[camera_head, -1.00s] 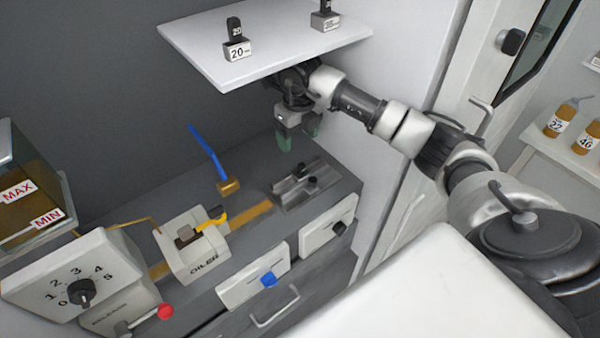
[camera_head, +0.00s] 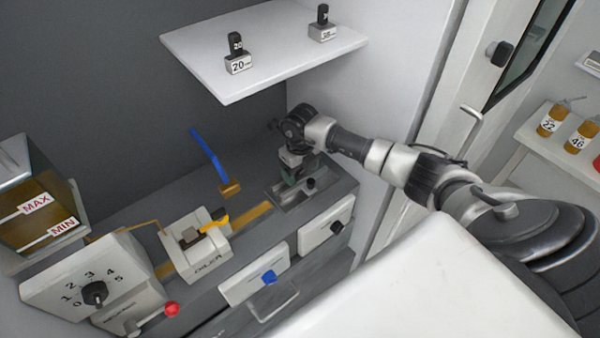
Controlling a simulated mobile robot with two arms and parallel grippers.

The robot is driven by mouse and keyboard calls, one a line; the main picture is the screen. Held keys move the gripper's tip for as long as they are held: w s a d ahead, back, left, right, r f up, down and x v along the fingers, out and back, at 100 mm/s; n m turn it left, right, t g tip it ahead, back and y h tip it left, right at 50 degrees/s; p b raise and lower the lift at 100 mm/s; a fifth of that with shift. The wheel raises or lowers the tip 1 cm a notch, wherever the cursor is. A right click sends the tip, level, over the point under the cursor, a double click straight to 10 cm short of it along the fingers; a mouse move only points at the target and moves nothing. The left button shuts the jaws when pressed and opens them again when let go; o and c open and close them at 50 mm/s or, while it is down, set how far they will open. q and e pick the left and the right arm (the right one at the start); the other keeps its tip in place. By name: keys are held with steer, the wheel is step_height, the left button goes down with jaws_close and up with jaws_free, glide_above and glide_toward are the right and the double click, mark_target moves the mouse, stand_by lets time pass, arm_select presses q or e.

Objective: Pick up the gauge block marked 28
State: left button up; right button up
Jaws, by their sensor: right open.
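Two gauge blocks with dark upright handles stand on the white shelf. The front one (camera_head: 238,66) reads 20. The back one (camera_head: 322,33) has a label too small to read. I cannot make out a block marked 28. My right gripper (camera_head: 289,178) is below the shelf, pointing down at the left part of a grey metal tray (camera_head: 289,201) on the counter. It is open, and its fingertips are partly hidden. A dark knob-like piece (camera_head: 311,184) shows in the tray just right of it. My left gripper is not in view.
The shelf (camera_head: 275,60) overhangs the counter's back. Left of the tray are a blue-handled tool (camera_head: 211,158), a white device (camera_head: 197,257) with a yellow lever, a dial box (camera_head: 82,285) and an oil tank (camera_head: 35,200). Bottles (camera_head: 551,122) stand at the far right.

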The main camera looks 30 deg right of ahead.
steer(key=c, duration=1.2)
steer(key=shift+r, duration=0.1)
